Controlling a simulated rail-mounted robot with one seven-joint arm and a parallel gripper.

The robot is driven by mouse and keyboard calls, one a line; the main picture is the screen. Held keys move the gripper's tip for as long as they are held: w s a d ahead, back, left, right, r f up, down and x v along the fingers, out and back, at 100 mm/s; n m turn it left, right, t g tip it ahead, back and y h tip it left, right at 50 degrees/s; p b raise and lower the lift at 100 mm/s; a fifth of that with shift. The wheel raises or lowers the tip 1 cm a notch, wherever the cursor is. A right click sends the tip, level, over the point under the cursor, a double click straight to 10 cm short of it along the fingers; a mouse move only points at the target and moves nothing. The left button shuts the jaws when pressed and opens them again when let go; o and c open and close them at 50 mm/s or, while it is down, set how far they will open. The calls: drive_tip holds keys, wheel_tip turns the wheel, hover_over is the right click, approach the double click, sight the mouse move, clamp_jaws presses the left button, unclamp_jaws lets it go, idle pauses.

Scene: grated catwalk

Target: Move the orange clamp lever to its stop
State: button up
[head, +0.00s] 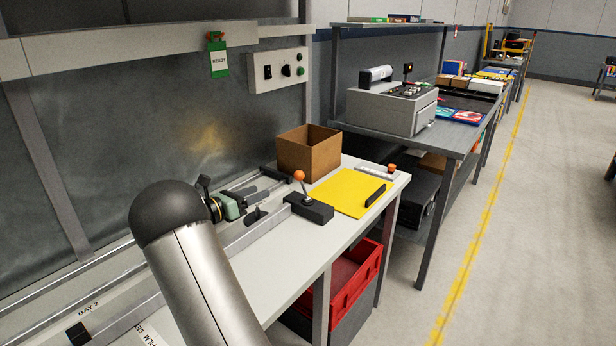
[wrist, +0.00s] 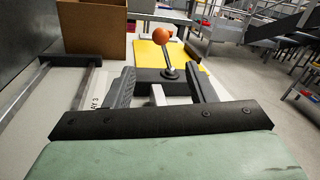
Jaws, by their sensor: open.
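The clamp lever has an orange ball knob (head: 299,175) on a thin metal stem that rises from a black base block (head: 308,209) on the white bench. The stem leans slightly to the left in the head view. In the wrist view the orange knob (wrist: 162,35) stands ahead of my gripper (wrist: 159,72), with its stem seen between the two dark fingers. The fingers are spread apart with nothing held. The head view shows my gripper (head: 260,200) low over the bench, left of the lever and apart from it.
An open cardboard box (head: 308,156) stands behind the lever. A yellow mat (head: 345,188) with a black bar (head: 376,195) lies to its right. A metal rail (head: 245,235) runs along the bench. A control box (head: 280,70) and green READY tag (head: 218,60) are above.

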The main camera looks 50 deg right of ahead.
sight(295, 177)
drive_tip(key=x, duration=1.6)
drive_tip(key=shift+d, duration=0.15)
drive_tip(key=c, duration=0.9)
